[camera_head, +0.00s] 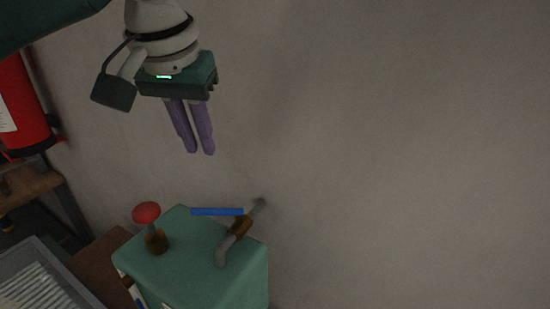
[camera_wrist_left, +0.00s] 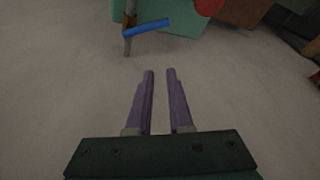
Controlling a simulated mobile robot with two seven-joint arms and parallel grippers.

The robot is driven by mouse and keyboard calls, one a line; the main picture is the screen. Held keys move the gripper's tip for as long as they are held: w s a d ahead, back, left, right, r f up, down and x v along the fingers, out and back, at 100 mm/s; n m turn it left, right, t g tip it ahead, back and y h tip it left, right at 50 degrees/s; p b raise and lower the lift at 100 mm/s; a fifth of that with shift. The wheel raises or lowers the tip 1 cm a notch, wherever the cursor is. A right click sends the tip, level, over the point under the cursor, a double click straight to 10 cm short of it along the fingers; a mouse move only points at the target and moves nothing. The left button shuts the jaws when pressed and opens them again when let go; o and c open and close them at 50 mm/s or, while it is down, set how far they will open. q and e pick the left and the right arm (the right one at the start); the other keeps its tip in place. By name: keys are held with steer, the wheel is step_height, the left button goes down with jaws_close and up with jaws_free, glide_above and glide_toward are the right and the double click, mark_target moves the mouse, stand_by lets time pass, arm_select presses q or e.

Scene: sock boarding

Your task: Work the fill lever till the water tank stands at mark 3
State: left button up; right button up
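The water tank (camera_head: 190,275) is a teal box at the bottom of the head view, against the wall. A blue bar-shaped lever (camera_head: 217,212) sits on a pipe with a brown valve (camera_head: 240,227) at its back. It also shows in the left wrist view (camera_wrist_left: 147,28). A pale strip with blue (camera_head: 136,293) shows on the tank's front, seen too obliquely to read any mark. My left gripper (camera_head: 200,153) hangs above and behind the tank, clear of the lever. Its purple fingers are a little apart and empty, also in the left wrist view (camera_wrist_left: 160,72). My right gripper is out of view.
A red knob (camera_head: 147,213) stands on a stem at the tank's top left. A grey ribbed tray (camera_head: 40,280) is at lower left. A red extinguisher (camera_head: 25,105) and a brown shelf (camera_head: 30,188) are at far left. The wall to the right is bare.

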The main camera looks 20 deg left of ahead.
mark_target(210, 209)
arm_select(q)
steer(key=o, duration=0.4)
steer(key=m+p, duration=0.1)
steer(key=m, duration=0.2)
steer(key=s+m+p, duration=0.1)
steer(key=m, duration=0.2)
steer(key=d+m+g+p, duration=0.1)
steer(key=m, duration=0.2)
steer(key=shift+s+d+r, duration=0.1)
steer(key=shift+s+r, duration=0.15)
steer(key=shift+r, duration=0.05)
steer(key=f+m, duration=0.2)
steer(key=f, duration=0.1)
steer(key=f+m+p, duration=0.1)
steer(key=f+m, duration=0.1)
steer(key=f, duration=0.2)
steer(key=f+m+p, duration=0.1)
steer(key=f+m, duration=0.2)
steer(key=shift+w+f+g, duration=0.2)
steer(key=shift+f+g, duration=0.1)
steer(key=shift+g, duration=0.1)
steer(key=shift+c, duration=0.4)
jaws_close()
